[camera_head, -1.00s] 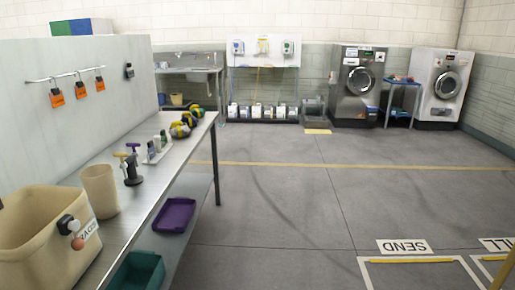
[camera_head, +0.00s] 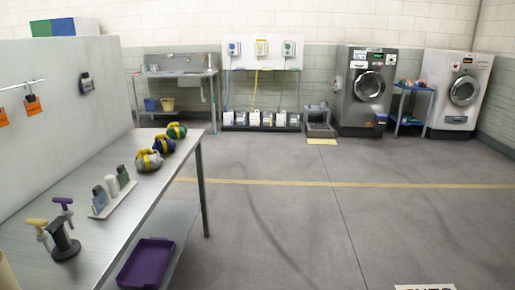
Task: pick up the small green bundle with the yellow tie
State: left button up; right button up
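Three small bundles with yellow ties sit in a row near the far right end of the metal table (camera_head: 110,235). The green bundle (camera_head: 178,131) is the farthest, close to the table's far end. A dark blue bundle (camera_head: 163,145) is in the middle, and a grey bundle (camera_head: 148,161) is the nearest. Neither of my grippers is in view.
A small tray (camera_head: 118,198) with bottles and a dark stand (camera_head: 63,240) with yellow- and purple-handled tools stand nearer on the table. A purple tray (camera_head: 147,262) is on the lower shelf. Open floor (camera_head: 290,230) lies to the right. A sink (camera_head: 185,75) and washing machines (camera_head: 362,90) are at the back.

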aim_at(175, 130)
jog(key=i, duration=1.4)
jog(key=i+u, duration=0.15)
jog(key=i, duration=0.3)
jog(key=i+l+u, duration=0.15)
jog(key=i, duration=0.3)
jog(key=i+l+u, duration=0.1)
jog(key=i, duration=0.35)
jog(key=i+l+u, duration=0.2)
jog(key=i, duration=0.15)
jog(key=i+l+u, duration=0.2)
jog(key=i, duration=0.1)
